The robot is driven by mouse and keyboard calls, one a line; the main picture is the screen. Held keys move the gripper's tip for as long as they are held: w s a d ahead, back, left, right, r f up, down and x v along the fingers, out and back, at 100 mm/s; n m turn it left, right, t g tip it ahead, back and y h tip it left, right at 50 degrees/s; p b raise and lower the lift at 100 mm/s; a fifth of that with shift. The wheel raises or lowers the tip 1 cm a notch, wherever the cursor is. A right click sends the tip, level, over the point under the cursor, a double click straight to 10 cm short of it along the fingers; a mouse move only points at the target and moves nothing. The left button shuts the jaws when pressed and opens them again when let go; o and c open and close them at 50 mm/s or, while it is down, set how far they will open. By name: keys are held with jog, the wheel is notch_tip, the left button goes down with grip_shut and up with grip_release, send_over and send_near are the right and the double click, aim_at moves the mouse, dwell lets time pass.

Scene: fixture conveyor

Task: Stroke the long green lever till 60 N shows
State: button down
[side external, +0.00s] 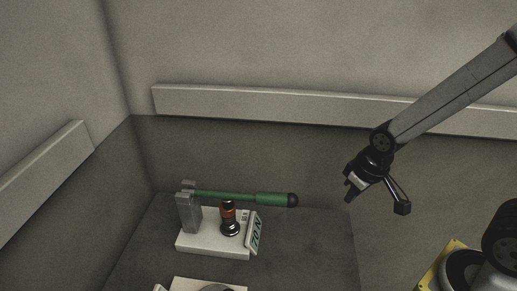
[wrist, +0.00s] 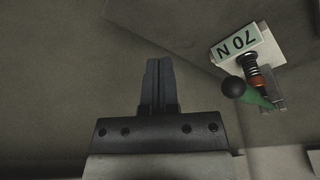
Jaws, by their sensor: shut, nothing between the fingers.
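The long green lever (side external: 240,197) lies about level in the side external view, hinged at a grey post (side external: 188,212) on the left, with a black ball at its right end. The wrist view shows the green lever (wrist: 256,98) end-on behind its black ball. Below it, a plunger with an orange band (side external: 228,214) stands on a white base (side external: 212,244). The display (side external: 254,233) reads 70 N; it shows upside down in the wrist view (wrist: 237,43). My gripper (side external: 350,194) is shut and empty, right of the lever's ball and apart from it; its fingers show in the wrist view (wrist: 158,64).
The fixture stands on a dark grey table (side external: 305,245). Another white piece with a round grey part (side external: 205,285) is cut off at the bottom edge. Pale rails (side external: 280,103) run along the walls behind. The space between gripper and lever is clear.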

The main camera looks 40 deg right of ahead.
jog(key=c, duration=1.3)
grip_release()
jog(key=o, duration=0.7)
jog(key=shift+w+a+r, duration=0.1)
jog(key=shift+w+a, duration=0.05)
jog(key=o, duration=0.3)
jog(key=shift+w+a+r+n, duration=0.1)
jog(key=shift+w+a+n, duration=0.1)
jog(key=shift+w+n, duration=0.1)
jog(key=shift+o, duration=0.2)
notch_tip(320, 180, up, 6)
jog(key=n+g+h, duration=0.1)
jog(key=n+h, duration=0.1)
jog(key=n, duration=0.7)
send_over(274, 195)
jog(key=s+a, duration=0.1)
jog(key=shift+s+m, duration=0.1)
jog(key=shift+m, duration=0.2)
jog(key=shift+f, duration=0.25)
jog(key=shift+x, duration=3.85)
jog(key=shift+a, duration=0.1)
